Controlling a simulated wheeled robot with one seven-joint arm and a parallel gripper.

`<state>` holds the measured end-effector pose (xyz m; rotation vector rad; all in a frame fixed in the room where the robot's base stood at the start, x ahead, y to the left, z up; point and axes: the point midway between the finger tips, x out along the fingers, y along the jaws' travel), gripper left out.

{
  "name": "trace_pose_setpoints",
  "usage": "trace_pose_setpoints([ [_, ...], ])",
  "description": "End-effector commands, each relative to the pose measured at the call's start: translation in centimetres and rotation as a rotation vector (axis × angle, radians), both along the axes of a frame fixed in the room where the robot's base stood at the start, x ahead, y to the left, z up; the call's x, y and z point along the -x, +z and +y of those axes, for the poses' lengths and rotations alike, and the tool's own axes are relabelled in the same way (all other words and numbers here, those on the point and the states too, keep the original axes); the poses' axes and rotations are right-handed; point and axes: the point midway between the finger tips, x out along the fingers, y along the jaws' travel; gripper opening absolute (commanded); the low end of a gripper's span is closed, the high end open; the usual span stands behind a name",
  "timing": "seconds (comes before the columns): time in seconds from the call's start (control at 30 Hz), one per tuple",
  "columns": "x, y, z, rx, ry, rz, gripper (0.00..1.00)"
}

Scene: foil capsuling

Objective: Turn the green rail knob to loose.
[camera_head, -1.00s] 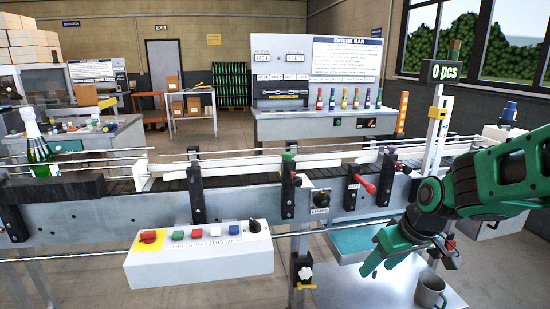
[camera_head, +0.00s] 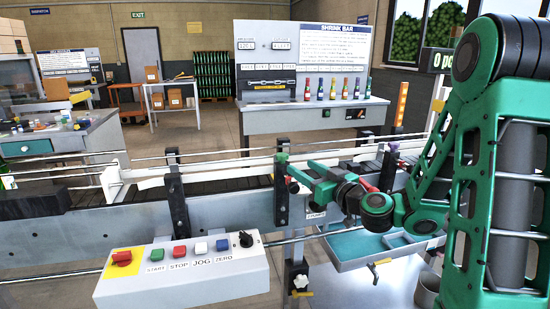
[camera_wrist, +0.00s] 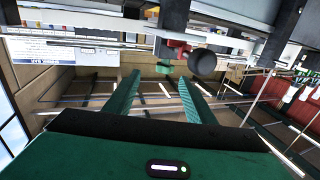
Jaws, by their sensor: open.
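The green rail knob (camera_wrist: 164,68) shows in the wrist view just beyond my fingertips, roughly between them and close to a red part (camera_wrist: 177,46). My gripper (camera_wrist: 160,80) is open, with nothing between its fingers. In the head view my gripper (camera_head: 303,181) reaches left to the middle dark rail post (camera_head: 282,195). Contact between fingers and knob is not visible.
A black ball-shaped knob (camera_wrist: 203,62) sits close to the green knob. The conveyor's guide rails (camera_head: 225,165) run behind the post. A button box (camera_head: 185,270) stands at the front left. A blue tray (camera_head: 360,248) lies below my arm.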

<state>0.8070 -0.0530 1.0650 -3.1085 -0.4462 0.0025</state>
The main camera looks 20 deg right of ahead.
Motion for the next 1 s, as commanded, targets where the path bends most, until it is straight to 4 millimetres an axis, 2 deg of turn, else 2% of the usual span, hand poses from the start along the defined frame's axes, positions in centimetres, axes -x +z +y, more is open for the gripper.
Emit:
trace_pose_setpoints([
  [0.17, -1.8, 0.1, 2.0, 0.001, 0.021, -0.003, 0.50],
  [0.3, -4.2, 0.1, 3.5, 0.003, 0.030, -0.004, 0.50],
  [0.6, -8.7, 0.1, 5.2, 0.000, 0.033, -0.003, 0.50],
  [0.8, -9.9, 0.1, 5.7, 0.000, 0.032, -0.002, 0.50],
  [1.0, -10.1, 0.0, 5.7, 0.001, 0.031, -0.001, 0.50],
])
